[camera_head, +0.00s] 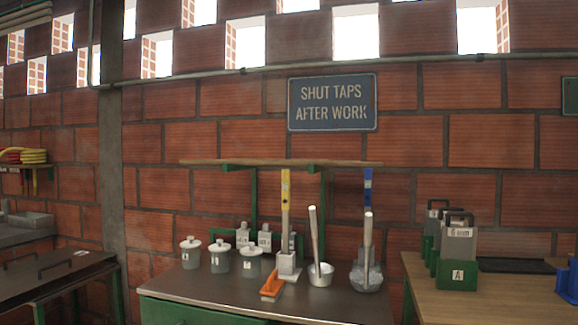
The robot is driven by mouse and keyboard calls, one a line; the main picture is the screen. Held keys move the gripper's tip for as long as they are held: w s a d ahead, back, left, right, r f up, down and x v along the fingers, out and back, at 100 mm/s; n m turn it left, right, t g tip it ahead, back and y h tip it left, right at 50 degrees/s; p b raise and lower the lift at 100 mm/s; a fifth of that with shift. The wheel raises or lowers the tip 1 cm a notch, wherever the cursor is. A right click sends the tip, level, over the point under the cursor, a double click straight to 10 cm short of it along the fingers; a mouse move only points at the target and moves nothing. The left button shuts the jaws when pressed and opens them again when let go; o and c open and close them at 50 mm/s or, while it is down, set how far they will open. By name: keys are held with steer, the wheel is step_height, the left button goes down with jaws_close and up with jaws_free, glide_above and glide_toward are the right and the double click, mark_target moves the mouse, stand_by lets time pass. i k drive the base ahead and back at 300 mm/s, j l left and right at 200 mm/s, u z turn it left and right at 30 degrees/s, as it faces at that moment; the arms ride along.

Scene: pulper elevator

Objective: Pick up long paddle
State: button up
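My gripper is not in view. No thing here is plainly marked as the long paddle. One long upright handle with a yellow top (286,187) stands at the middle of the metal table, its lower end by a small grey block. Another upright piece with a blue top (367,186) stands to its right, its lower part hidden behind a pale handle (367,238). An orange-headed tool (272,286) lies at the foot of the yellow-topped handle. A pale handle (315,235) leans out of a small metal pot (321,276).
Lidded jars (220,255) stand on the left of the metal table (200,286). A wooden shelf (225,162) runs above it. A grey rounded vessel (366,277) is at right. The wooden table (510,303) holds green-based plates (458,275). The metal table's front left is clear.

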mark_target(305, 164)
steer(key=i+j, duration=0.25)
steer(key=j, duration=0.2)
steer(key=i+j+z, duration=0.15)
steer(key=j, duration=0.3)
steer(key=i+j, duration=0.25)
steer(key=j, duration=0.25)
steer(key=i+j+z, duration=0.1)
steer(key=j, duration=0.4)
steer(key=i+j+z, duration=0.1)
steer(key=i+j, duration=0.2)
steer(key=j, duration=0.2)
steer(key=i+j, duration=0.2)
steer(key=j, duration=0.3)
steer(key=i+j+z, duration=0.1)
steer(key=j, duration=0.4)
steer(key=i+j+z, duration=0.1)
steer(key=j, duration=0.45)
steer(key=i+j, duration=0.3)
steer(key=i, duration=0.4)
